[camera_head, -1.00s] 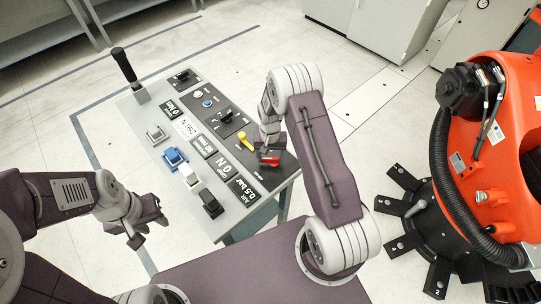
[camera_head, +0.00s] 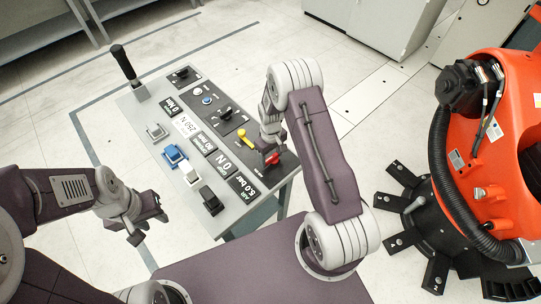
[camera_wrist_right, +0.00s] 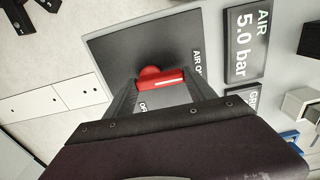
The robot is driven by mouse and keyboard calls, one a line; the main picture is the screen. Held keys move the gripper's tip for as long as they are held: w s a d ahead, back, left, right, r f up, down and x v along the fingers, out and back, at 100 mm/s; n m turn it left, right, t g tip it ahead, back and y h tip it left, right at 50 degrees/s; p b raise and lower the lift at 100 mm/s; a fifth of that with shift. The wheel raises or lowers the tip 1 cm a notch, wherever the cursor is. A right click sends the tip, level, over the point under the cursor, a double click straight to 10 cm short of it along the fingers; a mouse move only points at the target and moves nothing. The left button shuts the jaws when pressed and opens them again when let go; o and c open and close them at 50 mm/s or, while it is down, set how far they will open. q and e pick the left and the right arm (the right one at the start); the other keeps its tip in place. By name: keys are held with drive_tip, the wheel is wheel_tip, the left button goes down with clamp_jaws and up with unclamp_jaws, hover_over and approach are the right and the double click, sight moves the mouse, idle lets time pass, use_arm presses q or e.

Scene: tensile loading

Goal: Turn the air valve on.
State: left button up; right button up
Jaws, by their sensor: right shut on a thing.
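The air valve is a red handle (camera_head: 272,158) on a dark plate at the right end of the control panel. In the right wrist view the red handle (camera_wrist_right: 160,80) lies between the fingers, with a white line along it and partly hidden "AIR O…" lettering beside it. My right gripper (camera_head: 268,147) is shut on the handle. The air display (camera_head: 242,188) reads "AIR 5.0 bar", also clear in the right wrist view (camera_wrist_right: 247,42). My left gripper (camera_head: 147,228) hangs empty left of the panel, its fingers apart.
The panel (camera_head: 230,212) also carries a yellow lever (camera_head: 244,137), a black upright lever (camera_head: 124,63), blue (camera_head: 173,155), white (camera_head: 190,174) and black (camera_head: 210,200) blocks, and several displays. An orange robot (camera_head: 490,150) stands at the right. Floor left of the panel is clear.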

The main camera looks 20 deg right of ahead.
sight(271, 158)
idle(0.6)
drive_tip(key=o, duration=1.4)
drive_tip(key=shift+r, duration=0.1)
wheel_tip(271, 158, up, 9)
